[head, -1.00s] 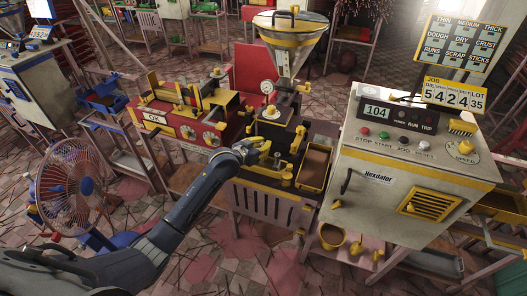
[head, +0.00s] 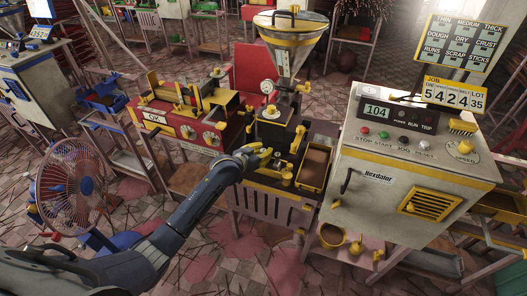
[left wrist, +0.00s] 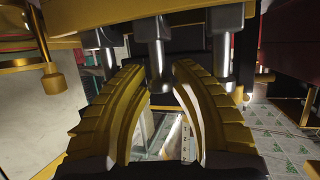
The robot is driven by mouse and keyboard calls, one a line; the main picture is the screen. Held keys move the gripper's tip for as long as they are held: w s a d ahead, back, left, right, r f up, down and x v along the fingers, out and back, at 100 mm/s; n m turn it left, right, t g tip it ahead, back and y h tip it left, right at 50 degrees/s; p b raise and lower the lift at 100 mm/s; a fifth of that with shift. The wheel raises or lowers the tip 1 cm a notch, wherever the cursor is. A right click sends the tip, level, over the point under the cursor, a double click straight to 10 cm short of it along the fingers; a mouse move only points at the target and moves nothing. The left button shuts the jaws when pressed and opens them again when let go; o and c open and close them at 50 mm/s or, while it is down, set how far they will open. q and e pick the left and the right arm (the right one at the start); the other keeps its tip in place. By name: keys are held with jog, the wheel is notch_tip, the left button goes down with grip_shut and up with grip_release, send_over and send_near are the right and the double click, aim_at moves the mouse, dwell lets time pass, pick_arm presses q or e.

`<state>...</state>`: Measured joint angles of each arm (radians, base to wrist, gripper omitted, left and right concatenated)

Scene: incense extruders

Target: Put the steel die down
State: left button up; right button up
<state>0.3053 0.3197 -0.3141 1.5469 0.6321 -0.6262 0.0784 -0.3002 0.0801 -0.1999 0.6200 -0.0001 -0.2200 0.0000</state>
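My left gripper (head: 264,158) is at the front of the dark extruder (head: 277,133), beside its small brass fittings (head: 287,174). In the left wrist view, its two ridged yellow fingers (left wrist: 158,75) stand apart with a gap between them. I see nothing clamped in the gap. A steel rod (left wrist: 158,62) under a dark block shows beyond the fingertips; I cannot tell whether they touch it. I cannot make out the steel die for certain in either view. My right gripper is not in view.
The grey control cabinet (head: 407,165) stands to the right, and a yellow-rimmed tray (head: 313,168) lies between it and the gripper. A red extruder (head: 185,122) is to the left. A hopper (head: 291,42) stands above the dark extruder. A fan (head: 72,185) is at the left.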

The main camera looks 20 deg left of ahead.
pick_arm(q)
jog(key=shift+r, duration=0.1)
jog(key=shift+s+r, duration=0.1)
jog(key=shift+s, duration=0.05)
jog(key=v, duration=1.2)
jog(key=s+a+f+n+g+y, duration=0.1)
jog(key=s+a+f, duration=0.15)
jog(key=f, duration=0.95)
jog(key=s+a+f+n+g+y, duration=0.1)
jog(key=s+a+f+g+y, duration=0.15)
jog(key=f, duration=0.95)
jog(key=s+f+g, duration=0.2)
jog(key=s+f, duration=1.2)
jog(key=f, duration=0.3)
jog(key=s+d+f+g, duration=0.1)
jog(key=s+f, duration=0.5)
jog(key=s, duration=0.7)
jog(key=s+d+f+m+g, duration=0.1)
jog(key=s+f+g, duration=0.2)
jog(key=s, duration=1)
jog(key=s+d+f+m+g, duration=0.1)
jog(key=s+d+f+g, duration=0.1)
jog(key=s+f, duration=0.7)
jog(key=s+y, duration=0.1)
jog(key=s, duration=0.3)
jog(key=shift+f, duration=0.3)
